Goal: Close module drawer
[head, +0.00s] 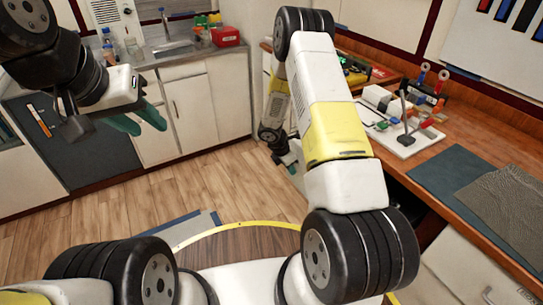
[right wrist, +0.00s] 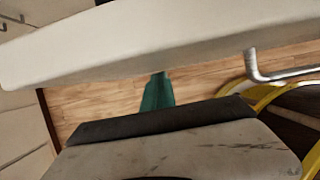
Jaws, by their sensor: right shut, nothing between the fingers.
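In the right wrist view a pale drawer-like panel (right wrist: 130,48) spans the top, with a metal bar handle (right wrist: 285,72) at its right. I cannot tell how far it stands out. My right gripper shows there as one teal finger (right wrist: 157,94), just below the panel's edge in the picture; contact is unclear. In the head view my right gripper (head: 290,160) is low beside the workbench, shut and empty, partly hidden by my arm. A pale bench front (head: 478,262) with a handle is at lower right. My left gripper (head: 138,122) hangs at the left, its teal fingers apart and empty.
The wooden workbench (head: 440,137) runs along the right, with a white tray (head: 402,143) of small parts and a dark mat (head: 440,172). White cabinets (head: 190,105) and a sink (head: 173,48) stand at the back. The wooden floor (head: 225,190) between is clear.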

